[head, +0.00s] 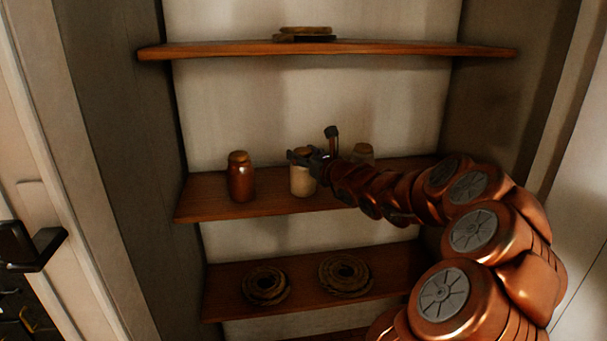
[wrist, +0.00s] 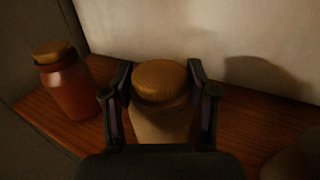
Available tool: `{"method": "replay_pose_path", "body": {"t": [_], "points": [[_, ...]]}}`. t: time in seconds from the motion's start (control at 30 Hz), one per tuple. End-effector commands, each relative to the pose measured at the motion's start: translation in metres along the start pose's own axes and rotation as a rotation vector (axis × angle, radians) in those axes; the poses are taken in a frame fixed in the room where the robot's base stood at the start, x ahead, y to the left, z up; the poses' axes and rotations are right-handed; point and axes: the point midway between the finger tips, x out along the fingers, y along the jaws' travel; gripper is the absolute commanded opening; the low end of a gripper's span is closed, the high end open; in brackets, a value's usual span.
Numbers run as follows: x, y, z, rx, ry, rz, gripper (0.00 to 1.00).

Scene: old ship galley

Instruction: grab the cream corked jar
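The cream corked jar (head: 302,182) stands upright on the middle shelf, partly covered by my gripper in the head view. In the wrist view the jar (wrist: 160,122) is centred, with its round brown cork toward me. My gripper (head: 312,143) is at the jar's top. In the wrist view my gripper (wrist: 160,76) has its two fingers spread, one on each side of the cork and upper jar. The fingers look apart from the jar, with narrow gaps. The jar's lower part is hidden by the gripper body.
A red-brown corked jar (head: 240,182) stands to the left on the same shelf (head: 215,208). Another pale corked jar (head: 363,153) stands to the right, mostly behind my arm. Rope coils (head: 345,275) lie on the shelf below. An upper shelf (head: 230,49) hangs above.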

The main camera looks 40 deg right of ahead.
Motion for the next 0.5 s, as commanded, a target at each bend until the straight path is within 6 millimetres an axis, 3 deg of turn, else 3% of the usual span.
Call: {"method": "replay_pose_path", "body": {"t": [0.07,0.5], "points": [[-0.0001,-0.0001,0.0001,0.0,0.0,0.0,0.45],[-0.0001,-0.0001,0.0002,-0.001,0.0,0.0,0.0]]}}
